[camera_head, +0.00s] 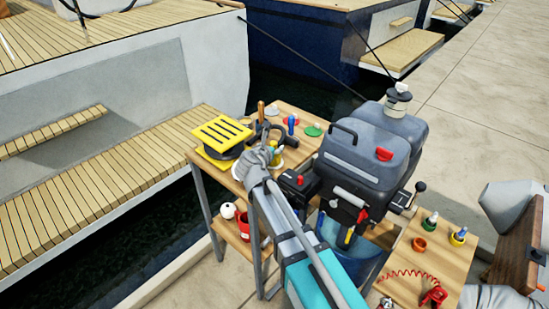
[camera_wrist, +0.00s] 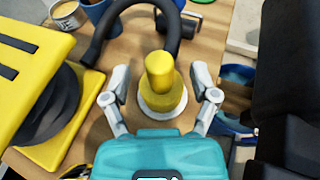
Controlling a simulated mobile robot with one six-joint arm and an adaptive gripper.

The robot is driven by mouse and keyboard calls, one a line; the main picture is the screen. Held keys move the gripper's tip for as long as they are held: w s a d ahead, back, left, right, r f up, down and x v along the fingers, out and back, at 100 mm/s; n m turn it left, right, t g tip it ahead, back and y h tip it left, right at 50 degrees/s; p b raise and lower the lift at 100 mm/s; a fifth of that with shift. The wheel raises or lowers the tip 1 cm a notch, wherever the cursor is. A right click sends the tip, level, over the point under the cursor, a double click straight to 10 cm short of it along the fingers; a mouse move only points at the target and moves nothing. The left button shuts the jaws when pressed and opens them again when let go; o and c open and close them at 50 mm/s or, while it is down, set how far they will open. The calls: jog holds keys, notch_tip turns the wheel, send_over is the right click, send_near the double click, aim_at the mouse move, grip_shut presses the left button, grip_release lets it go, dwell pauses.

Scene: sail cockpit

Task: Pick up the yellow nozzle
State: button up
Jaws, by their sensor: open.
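The yellow nozzle (camera_wrist: 159,78) shows in the wrist view as a short stepped yellow piece with a rounded top. It stands on a round white base on the wooden table (camera_wrist: 215,25). My gripper (camera_wrist: 161,97) is open, with one finger on each side of the nozzle and visible gaps between. In the head view my gripper (camera_head: 262,158) is over the table, and the nozzle (camera_head: 275,147) is mostly hidden behind it.
A yellow slatted piece on a black round part (camera_wrist: 30,70) lies close on the left. A black curved hose (camera_wrist: 98,35) arches behind the nozzle. The large grey outboard motor (camera_head: 370,150) stands close on the right. Small coloured items (camera_head: 312,130) sit at the table's back.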

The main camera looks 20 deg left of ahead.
jog(key=shift+x, duration=0.85)
grip_shut()
